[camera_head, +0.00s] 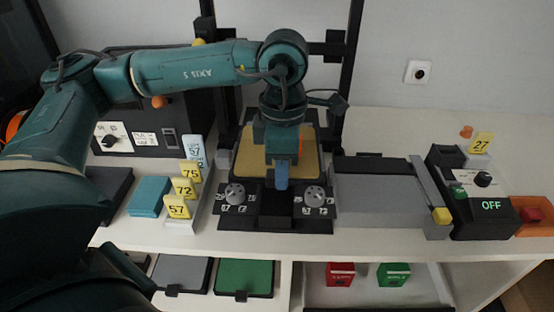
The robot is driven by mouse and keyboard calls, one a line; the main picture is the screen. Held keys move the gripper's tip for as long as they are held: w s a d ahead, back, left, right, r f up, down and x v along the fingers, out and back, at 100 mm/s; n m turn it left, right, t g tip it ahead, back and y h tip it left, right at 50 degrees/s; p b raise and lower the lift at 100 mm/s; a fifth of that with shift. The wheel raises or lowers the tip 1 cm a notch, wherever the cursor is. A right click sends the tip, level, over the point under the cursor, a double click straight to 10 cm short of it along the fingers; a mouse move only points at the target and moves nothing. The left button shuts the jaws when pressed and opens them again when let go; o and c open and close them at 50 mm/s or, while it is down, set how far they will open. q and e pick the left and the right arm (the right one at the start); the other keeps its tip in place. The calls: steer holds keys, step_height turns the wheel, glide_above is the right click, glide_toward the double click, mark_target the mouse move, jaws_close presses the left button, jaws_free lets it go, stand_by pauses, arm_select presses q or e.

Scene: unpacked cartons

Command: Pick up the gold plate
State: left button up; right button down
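The gold plate (310,160) is a flat gold-yellow sheet in a dark holder at the back middle of the white bench. My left gripper (281,178) hangs down in front of it, with a blue fingertip pointing down over the plate's front part. The arm and gripper hide the middle of the plate. I cannot tell whether the fingers touch the plate or whether they are open or shut. My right gripper is not in view.
A dark base with two dials (235,194) stands in front of the plate. Yellow number tags (185,187) and a blue block (149,196) are left. A grey-topped unit (378,205) and a control box reading OFF (490,222) are right. A lower shelf holds a green plate (244,277).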

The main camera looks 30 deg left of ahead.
arm_select(q)
jaws_close()
steer(key=shift+r, duration=0.1)
step_height(320, 180, up, 10)
stand_by(0.5)
